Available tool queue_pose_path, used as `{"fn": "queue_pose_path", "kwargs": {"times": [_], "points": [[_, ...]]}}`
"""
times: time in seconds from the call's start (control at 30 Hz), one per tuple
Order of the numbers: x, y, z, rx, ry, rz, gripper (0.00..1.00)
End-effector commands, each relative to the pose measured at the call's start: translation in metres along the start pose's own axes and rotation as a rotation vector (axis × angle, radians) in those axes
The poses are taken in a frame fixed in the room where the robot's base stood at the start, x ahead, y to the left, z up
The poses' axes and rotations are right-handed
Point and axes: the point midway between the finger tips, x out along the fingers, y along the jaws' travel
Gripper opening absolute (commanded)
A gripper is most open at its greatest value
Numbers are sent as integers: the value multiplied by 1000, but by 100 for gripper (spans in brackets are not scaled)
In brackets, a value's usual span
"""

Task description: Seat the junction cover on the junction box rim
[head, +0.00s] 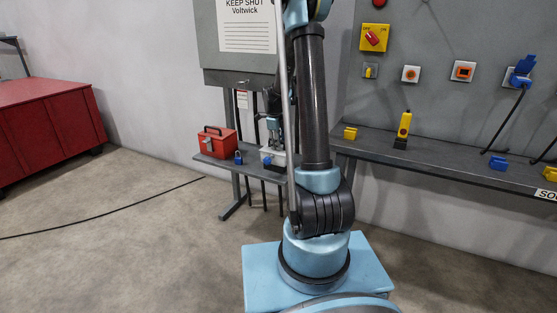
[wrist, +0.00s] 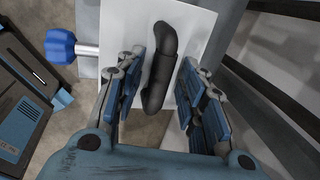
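A pale flat plate with a black bar handle (wrist: 163,68), which looks like the junction cover (wrist: 195,22), lies below my gripper in the wrist view. My gripper (wrist: 160,88) is open, with one finger on each side of the handle and a gap to the right finger; I cannot tell whether the left one touches. In the head view my gripper (head: 274,130) points down over a small pale box (head: 267,158) on the bench, partly hidden by my arm. That box may be the junction box; its rim and whether the cover sits on it cannot be told.
A blue knob on a metal stem (wrist: 62,47) juts out beside the plate. A red toolbox (head: 216,142) and blue padlock (head: 239,157) stand left on the bench. A yellow pendant (head: 403,130) stands on the right bench (head: 450,161). The floor left is mostly clear, crossed by a cable.

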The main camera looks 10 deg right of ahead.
Motion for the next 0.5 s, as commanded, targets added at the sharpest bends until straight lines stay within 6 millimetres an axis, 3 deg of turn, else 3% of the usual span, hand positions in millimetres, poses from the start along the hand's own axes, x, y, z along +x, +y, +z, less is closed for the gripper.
{"fn": "queue_pose_path", "kwargs": {"times": [0.27, 0.5], "points": [[-14, 0, 0, 0, 0, 0, 38], [-50, 0, 0, -1, 0, 1, 38]]}}
